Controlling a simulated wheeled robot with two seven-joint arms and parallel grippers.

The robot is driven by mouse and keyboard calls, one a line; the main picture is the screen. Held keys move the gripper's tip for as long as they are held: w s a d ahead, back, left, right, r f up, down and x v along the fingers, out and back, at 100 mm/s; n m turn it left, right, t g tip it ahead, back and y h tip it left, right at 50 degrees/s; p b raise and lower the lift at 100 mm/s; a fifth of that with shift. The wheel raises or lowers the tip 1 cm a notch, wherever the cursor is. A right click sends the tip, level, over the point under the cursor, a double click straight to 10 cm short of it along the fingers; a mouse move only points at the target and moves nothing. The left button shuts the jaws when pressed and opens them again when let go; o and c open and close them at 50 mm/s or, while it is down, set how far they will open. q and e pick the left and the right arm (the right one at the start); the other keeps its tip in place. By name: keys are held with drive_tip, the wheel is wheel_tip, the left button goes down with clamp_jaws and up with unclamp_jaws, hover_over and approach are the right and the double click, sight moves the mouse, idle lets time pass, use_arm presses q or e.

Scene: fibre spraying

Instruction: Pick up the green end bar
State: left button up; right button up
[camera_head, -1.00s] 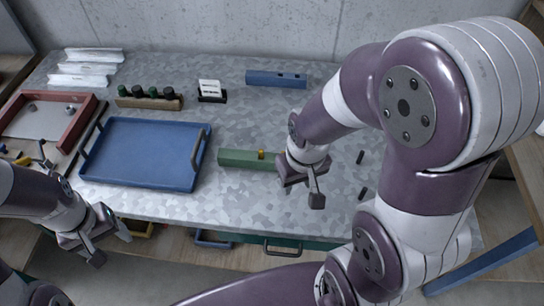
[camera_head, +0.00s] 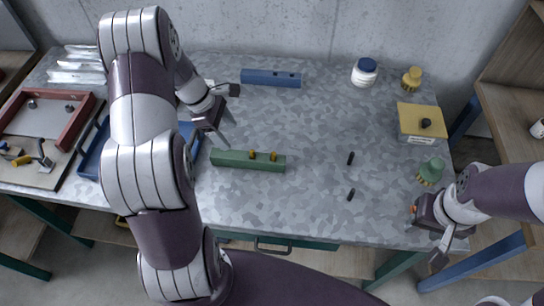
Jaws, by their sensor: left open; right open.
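The green end bar (camera_head: 238,160) lies on the grey mottled table, left of the middle. Two small yellow-orange pegs (camera_head: 263,155) stand at its right half. My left gripper (camera_head: 228,114) is open and empty, above the table behind and to the left of the bar, apart from it. My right gripper (camera_head: 432,236) is open at the table's front right edge, far from the bar. A small orange thing shows at that gripper; I cannot tell what it is.
A blue bar (camera_head: 270,78) lies at the back. Two black pegs (camera_head: 350,158) stand right of the green bar. A white jar (camera_head: 364,72), a yellow box (camera_head: 421,119) and a green brush (camera_head: 431,171) are at the right. My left arm covers much of the blue tray (camera_head: 88,160).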

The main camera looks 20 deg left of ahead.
sight(244, 156)
use_arm(q)
drive_tip(key=shift+s+f, duration=0.1)
drive_tip(key=shift+f, duration=0.3)
drive_tip(key=p+x, duration=0.2)
drive_tip(key=x, duration=0.9)
drive_tip(key=shift+d+f+p, duration=0.1)
drive_tip(key=shift+f+p, duration=0.15)
drive_tip(key=shift+p, duration=0.1)
drive_tip(key=shift+f, duration=0.15)
drive_tip(key=c, duration=1.1)
clamp_jaws()
